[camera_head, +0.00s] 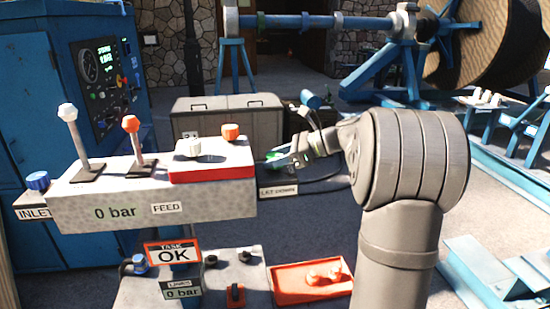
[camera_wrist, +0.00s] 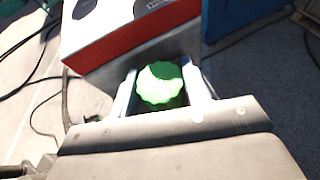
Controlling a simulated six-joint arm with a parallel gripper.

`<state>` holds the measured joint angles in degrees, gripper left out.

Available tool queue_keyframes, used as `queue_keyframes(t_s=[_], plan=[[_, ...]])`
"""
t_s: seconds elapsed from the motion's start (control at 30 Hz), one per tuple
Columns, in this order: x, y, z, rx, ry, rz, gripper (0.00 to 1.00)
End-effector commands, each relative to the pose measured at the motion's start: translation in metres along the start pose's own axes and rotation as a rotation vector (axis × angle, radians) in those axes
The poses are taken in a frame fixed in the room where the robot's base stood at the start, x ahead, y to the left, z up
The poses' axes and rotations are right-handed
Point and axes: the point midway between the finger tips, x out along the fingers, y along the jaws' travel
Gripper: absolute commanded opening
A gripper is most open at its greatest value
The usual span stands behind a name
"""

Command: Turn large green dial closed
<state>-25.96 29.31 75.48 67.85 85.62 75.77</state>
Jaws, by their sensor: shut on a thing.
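The large green dial (camera_wrist: 160,85) has a scalloped edge and sits on the side of the control box, in the middle of the wrist view. My gripper (camera_wrist: 162,95) has one finger on each side of the dial and is shut on it. In the head view my gripper (camera_head: 290,158) reaches in from the right to the box's right end, above the "LET DOWN" label (camera_head: 278,191). There the dial is mostly hidden, with only a bit of green showing by the fingers. The dial's turn angle cannot be told.
The grey control box (camera_head: 150,195) carries a white lever (camera_head: 77,140), a red-knobbed lever (camera_head: 136,143), and a red panel (camera_head: 213,165) with white and orange knobs. A blue knob (camera_head: 37,180) is at its left end. A lower box and red tray (camera_head: 300,292) stand below.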

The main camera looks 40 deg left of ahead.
Motion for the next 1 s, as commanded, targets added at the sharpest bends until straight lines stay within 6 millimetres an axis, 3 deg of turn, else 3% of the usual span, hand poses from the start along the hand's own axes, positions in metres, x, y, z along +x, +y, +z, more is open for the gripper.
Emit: queue_keyframes(t_s=[1.0], plan=[[-0.0004, -0.001, -0.0001, -0.193, 0.0, 0.466, 0.2]])
